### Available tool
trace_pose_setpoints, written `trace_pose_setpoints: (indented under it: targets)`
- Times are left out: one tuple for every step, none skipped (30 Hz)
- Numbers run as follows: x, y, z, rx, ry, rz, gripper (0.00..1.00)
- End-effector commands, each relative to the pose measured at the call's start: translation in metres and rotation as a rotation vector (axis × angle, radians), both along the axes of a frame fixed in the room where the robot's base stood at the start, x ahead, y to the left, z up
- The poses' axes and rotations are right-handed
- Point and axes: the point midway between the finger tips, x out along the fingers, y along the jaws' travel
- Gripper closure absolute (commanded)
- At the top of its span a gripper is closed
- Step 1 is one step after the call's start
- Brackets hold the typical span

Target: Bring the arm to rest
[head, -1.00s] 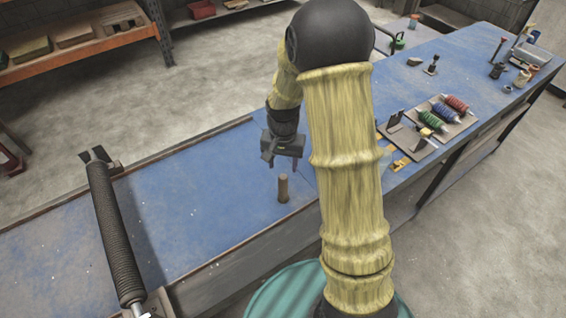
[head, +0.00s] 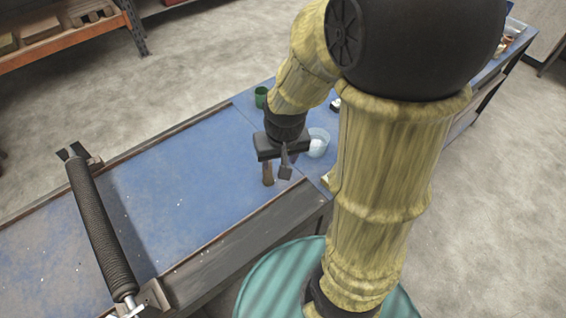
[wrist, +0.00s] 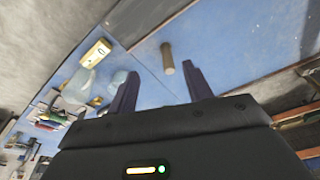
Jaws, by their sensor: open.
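My gripper (head: 279,170) hangs over the blue workbench (head: 160,195) in the head view, below my raised yellow-sleeved arm. In the wrist view my gripper (wrist: 160,76) has its two dark fingers spread apart with nothing held between them. A brown upright post (head: 267,174) stands on the bench beside the gripper, partly behind it in the head view. The post also shows in the wrist view (wrist: 167,57), beyond the fingertips. Whether it touches a finger I cannot tell. A dark ribbed mesh tube (head: 100,225) lies between end holders at the left.
A green cup (head: 261,97) and a clear container (head: 318,142) with something white stand behind the gripper. In the wrist view, several bench items (wrist: 70,100) lie at the left. The bench between post and tube is clear. A shelf (head: 70,35) stands at the back left.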

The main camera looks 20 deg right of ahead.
Motion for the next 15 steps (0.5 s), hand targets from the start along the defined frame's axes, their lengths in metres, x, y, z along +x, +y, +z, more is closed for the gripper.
trace_pose_setpoints:
  targets:
    - [-0.011,0.0,0.004,-0.006,-0.018,0.027,0.5]
    - [-0.016,0.0,0.006,-0.008,-0.025,0.043,0.5]
    - [-0.021,0.0,0.007,-0.012,-0.031,0.059,0.5]
    - [-0.024,0.0,0.007,-0.014,-0.035,0.068,0.5]
    - [-0.025,0.0,0.008,-0.015,-0.038,0.073,0.5]
    - [-0.027,0.0,0.008,-0.016,-0.039,0.078,0.5]
    - [-0.027,0.0,0.008,-0.017,-0.039,0.079,0.5]
    - [-0.027,0.0,0.008,-0.017,-0.039,0.08,0.5]
    - [-0.027,0.0,0.008,-0.017,-0.039,0.079,0.5]
    - [-0.027,0.0,0.008,-0.017,-0.039,0.079,0.5]
    - [-0.026,0.0,0.008,-0.016,-0.039,0.078,0.5]
    - [-0.026,0.0,0.008,-0.016,-0.038,0.078,0.5]
    - [-0.026,0.0,0.008,-0.016,-0.038,0.078,0.5]
    - [-0.026,0.0,0.007,-0.016,-0.038,0.078,0.5]
    - [-0.026,0.0,0.004,-0.016,-0.038,0.077,0.5]
